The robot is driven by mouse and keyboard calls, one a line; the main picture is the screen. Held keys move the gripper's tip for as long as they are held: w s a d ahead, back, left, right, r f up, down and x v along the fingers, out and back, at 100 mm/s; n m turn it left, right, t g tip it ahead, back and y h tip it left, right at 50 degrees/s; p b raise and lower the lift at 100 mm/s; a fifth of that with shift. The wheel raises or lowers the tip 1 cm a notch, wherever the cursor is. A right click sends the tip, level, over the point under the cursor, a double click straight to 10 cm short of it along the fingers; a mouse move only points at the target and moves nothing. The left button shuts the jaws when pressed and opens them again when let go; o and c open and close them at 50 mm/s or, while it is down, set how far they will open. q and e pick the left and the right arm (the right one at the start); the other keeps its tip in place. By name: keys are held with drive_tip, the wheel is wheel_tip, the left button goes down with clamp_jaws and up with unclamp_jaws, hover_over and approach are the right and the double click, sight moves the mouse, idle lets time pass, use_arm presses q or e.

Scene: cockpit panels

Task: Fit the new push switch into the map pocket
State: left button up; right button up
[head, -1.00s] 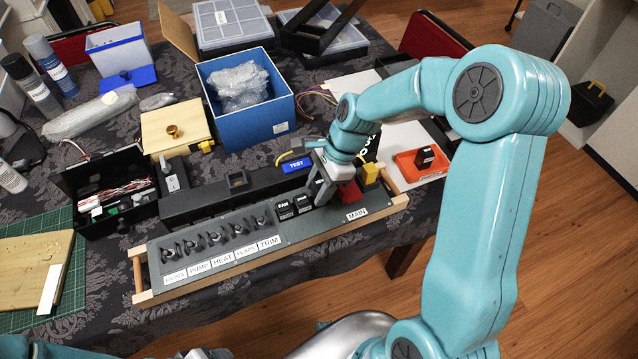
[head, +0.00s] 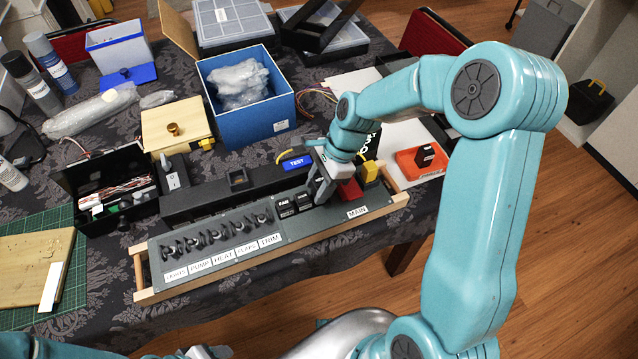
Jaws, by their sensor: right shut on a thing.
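A long dark switch panel (head: 220,247) in a wooden frame lies along the front of the table. Two black push switches, one marked FAN (head: 284,208), sit side by side right of its toggles. My right gripper (head: 320,192) points down at the panel just right of these push switches. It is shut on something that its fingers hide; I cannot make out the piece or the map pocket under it. A red part (head: 349,189) shows close to the right of the fingers, above the MAIN label. Of my left arm, only parts show at the bottom left; its finger state is unclear.
An orange tray (head: 408,166) with a black switch stands right of the panel. A yellow block (head: 370,172) and a blue TEST label (head: 297,163) are close to my right gripper. A blue box (head: 282,110) and a black parts box (head: 85,205) stand behind.

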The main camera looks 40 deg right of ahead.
drive_tip(key=shift+p, duration=0.3)
idle(0.6)
drive_tip(key=shift+f+b, duration=0.7)
drive_tip(key=shift+f, duration=0.35)
drive_tip(key=o, duration=1.1)
drive_tip(key=shift+o, duration=0.2)
drive_tip(key=shift+r, duration=0.1)
drive_tip(key=p+v, duration=0.1)
drive_tip(key=v, duration=1.5)
drive_tip(key=shift+s+d, duration=0.1)
